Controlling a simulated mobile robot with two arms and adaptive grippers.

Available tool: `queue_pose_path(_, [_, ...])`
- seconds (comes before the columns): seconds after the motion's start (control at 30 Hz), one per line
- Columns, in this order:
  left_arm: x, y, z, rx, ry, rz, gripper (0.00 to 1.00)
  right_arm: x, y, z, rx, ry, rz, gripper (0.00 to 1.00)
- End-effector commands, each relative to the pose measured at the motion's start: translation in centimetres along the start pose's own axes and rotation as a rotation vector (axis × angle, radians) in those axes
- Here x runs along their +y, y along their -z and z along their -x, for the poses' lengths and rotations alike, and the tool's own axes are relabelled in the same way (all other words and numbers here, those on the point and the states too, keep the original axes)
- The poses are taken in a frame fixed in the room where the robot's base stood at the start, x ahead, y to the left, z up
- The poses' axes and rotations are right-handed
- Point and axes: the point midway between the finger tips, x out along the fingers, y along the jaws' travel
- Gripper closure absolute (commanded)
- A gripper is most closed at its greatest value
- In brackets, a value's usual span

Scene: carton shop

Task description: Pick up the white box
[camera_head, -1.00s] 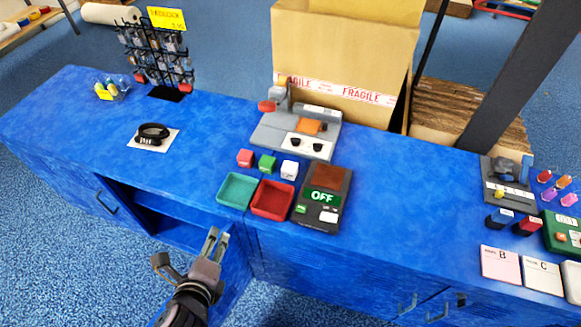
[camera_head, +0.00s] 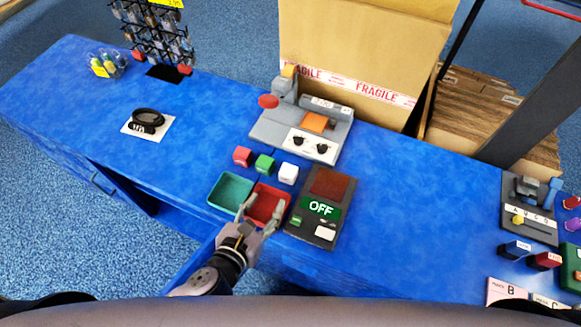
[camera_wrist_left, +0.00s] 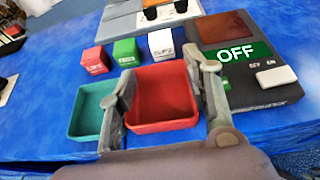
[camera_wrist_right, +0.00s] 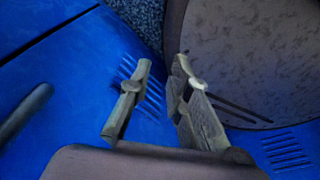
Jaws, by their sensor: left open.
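The small white box (camera_head: 288,173) stands on the blue counter at the right end of a row of three, beside the green box (camera_head: 264,164) and the red box (camera_head: 242,156). It also shows in the left wrist view (camera_wrist_left: 161,43), beyond the red tray. My left gripper (camera_head: 258,208) is open and empty over the front of the red tray (camera_head: 268,190), short of the white box. My right gripper (camera_wrist_right: 160,85) shows only in its own wrist view. Its fingers are apart with nothing between them, near a blue panel.
A green tray (camera_head: 230,188) adjoins the red tray. A dark device reading OFF (camera_head: 318,207) stands right of the trays. A grey machine (camera_head: 302,128) is behind the boxes, with a large carton (camera_head: 365,50) at the back.

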Motion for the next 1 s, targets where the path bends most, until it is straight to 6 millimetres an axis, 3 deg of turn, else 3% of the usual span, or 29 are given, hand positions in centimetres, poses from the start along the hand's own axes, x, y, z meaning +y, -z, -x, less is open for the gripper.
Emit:
queue_pose_path(0.1, [0.0, -0.3, -2.9, -0.004, -0.001, 0.002, 0.55, -0.6, -2.2, 0.4, -0.030, 0.007, -0.001, 0.82])
queue_pose_path(0.23, [0.0, -0.2, -5.6, -0.003, -0.001, 0.003, 0.55, -1.0, -3.2, 0.5, -0.047, 0.012, -0.002, 0.82])
queue_pose_path(0.63, [0.1, -0.1, -9.5, -0.001, -0.002, 0.003, 0.55, -0.7, -0.6, 0.2, -0.007, 0.008, -0.002, 0.82])
queue_pose_path(0.8, [0.1, 0.0, -12.3, -0.001, -0.002, 0.004, 0.55, -0.7, -0.8, 0.1, -0.010, 0.008, -0.002, 0.82])
queue_pose_path(1.0, [0.0, 0.0, -14.1, 0.000, 0.000, 0.004, 0.55, -0.8, -1.3, 0.1, -0.018, 0.009, -0.001, 0.82])
